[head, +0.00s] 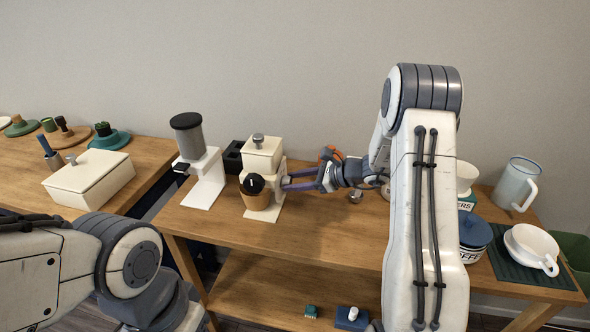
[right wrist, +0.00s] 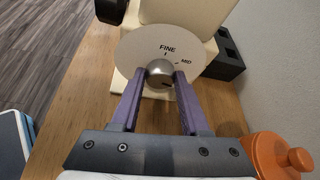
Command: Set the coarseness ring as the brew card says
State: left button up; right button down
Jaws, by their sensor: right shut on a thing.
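The cream grinder (head: 262,158) stands on the wooden table, with a wooden cup (head: 257,200) at its front. In the right wrist view, its white dial (right wrist: 140,50) reads FINE at the top and MID to the right, each with a tick. A round metal knob (right wrist: 159,72) sits at the dial's centre, with a small dark mark low on its face. My right gripper (head: 287,182) is shut on this knob, its purple fingers (right wrist: 153,85) on either side. The rest of the dial's lettering is hidden. I cannot make out a brew card. My left gripper is out of view.
A white machine with a grey canister (head: 187,135) stands left of the grinder, near a black box (head: 233,157). An orange object (right wrist: 276,158) is close to my right gripper.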

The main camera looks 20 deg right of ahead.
jog(key=shift+d+m+g+y+p, duration=0.15)
jog(key=shift+m+g+y+p, duration=0.45)
jog(key=shift+m+p, duration=0.9)
jog(key=shift+n+p, duration=0.4)
jog(key=shift+c, duration=2)
grip_release()
jog(key=shift+w, duration=0.1)
jog(key=b+v, duration=0.1)
jog(key=v, duration=0.9)
jog(key=shift+r, duration=0.2)
